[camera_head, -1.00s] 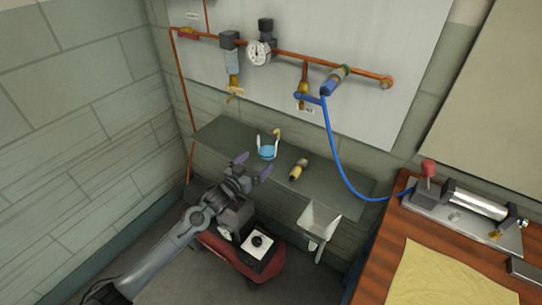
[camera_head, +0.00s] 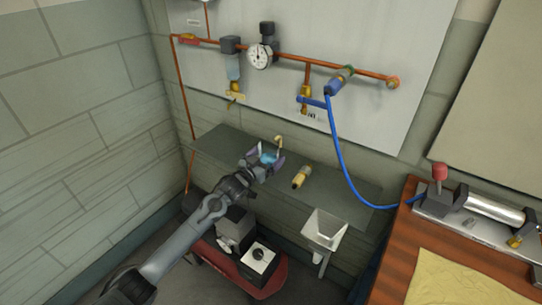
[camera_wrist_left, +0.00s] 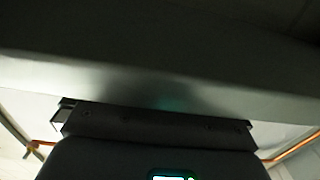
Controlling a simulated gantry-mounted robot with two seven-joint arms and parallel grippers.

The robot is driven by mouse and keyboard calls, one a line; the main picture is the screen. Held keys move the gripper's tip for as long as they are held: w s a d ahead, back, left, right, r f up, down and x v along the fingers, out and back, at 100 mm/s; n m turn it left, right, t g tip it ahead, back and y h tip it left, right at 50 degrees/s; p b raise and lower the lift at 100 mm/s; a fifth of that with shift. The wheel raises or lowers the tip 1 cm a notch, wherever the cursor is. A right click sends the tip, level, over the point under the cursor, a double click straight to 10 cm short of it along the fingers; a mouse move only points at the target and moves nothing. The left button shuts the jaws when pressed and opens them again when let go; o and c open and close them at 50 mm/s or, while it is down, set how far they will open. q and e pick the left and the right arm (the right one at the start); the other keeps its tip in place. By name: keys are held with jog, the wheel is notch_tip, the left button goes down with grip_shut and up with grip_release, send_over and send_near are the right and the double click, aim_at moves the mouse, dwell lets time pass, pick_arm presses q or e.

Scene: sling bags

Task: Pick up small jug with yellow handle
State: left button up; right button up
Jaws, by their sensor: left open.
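The small jug (camera_head: 268,156) has a light blue body and a yellow handle (camera_head: 279,141) that rises at its upper right. It stands on the dark wall shelf. My left gripper (camera_head: 264,162) is open at the jug, with one purple fingertip on either side of its body in the head view. Whether the fingers touch the jug cannot be told. In the left wrist view a dark surface and the gripper housing (camera_wrist_left: 160,130) fill most of the picture, and the jug is not recognisable there. My right gripper is not in view.
A yellow and black tool (camera_head: 301,177) lies on the shelf (camera_head: 345,190) to the right of the jug. Copper pipes, a gauge (camera_head: 260,56) and a blue hose (camera_head: 337,150) are on the wall above.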

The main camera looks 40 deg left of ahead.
pick_arm(q)
jog(key=shift+w+a+b, duration=0.15)
jog(key=shift+w+b, duration=0.3)
jog(key=shift+w, duration=1.05)
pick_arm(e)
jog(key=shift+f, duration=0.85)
pick_arm(q)
jog(key=c, duration=1.1)
jog(key=shift+o, duration=0.2)
jog(key=shift+r, duration=0.1)
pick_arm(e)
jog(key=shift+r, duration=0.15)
